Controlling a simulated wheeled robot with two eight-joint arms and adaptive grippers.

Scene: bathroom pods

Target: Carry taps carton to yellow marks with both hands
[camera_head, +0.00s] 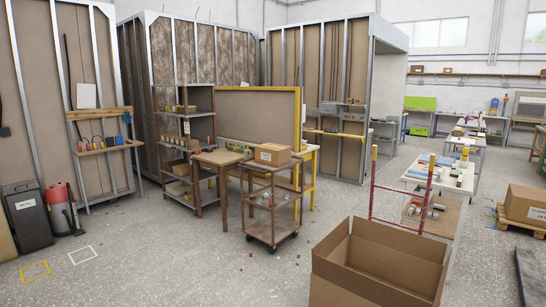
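A closed brown carton (273,154) with small print too small to read sits on top of a brown wheeled cart (272,205) near the middle. I cannot tell from the print whether it is the taps carton. A yellow outline (35,271) is marked on the floor at the lower left, with bare floor inside it. A white outline (82,255) lies on the floor to its right. Neither of my grippers is in view.
A large open, empty-looking carton (375,265) stands in the right foreground. A red frame (400,200) and cluttered tables (440,175) are behind it. Another carton (525,203) is on a pallet. A bin (27,216) and red vacuum (60,208) stand left. Floor left of centre is clear.

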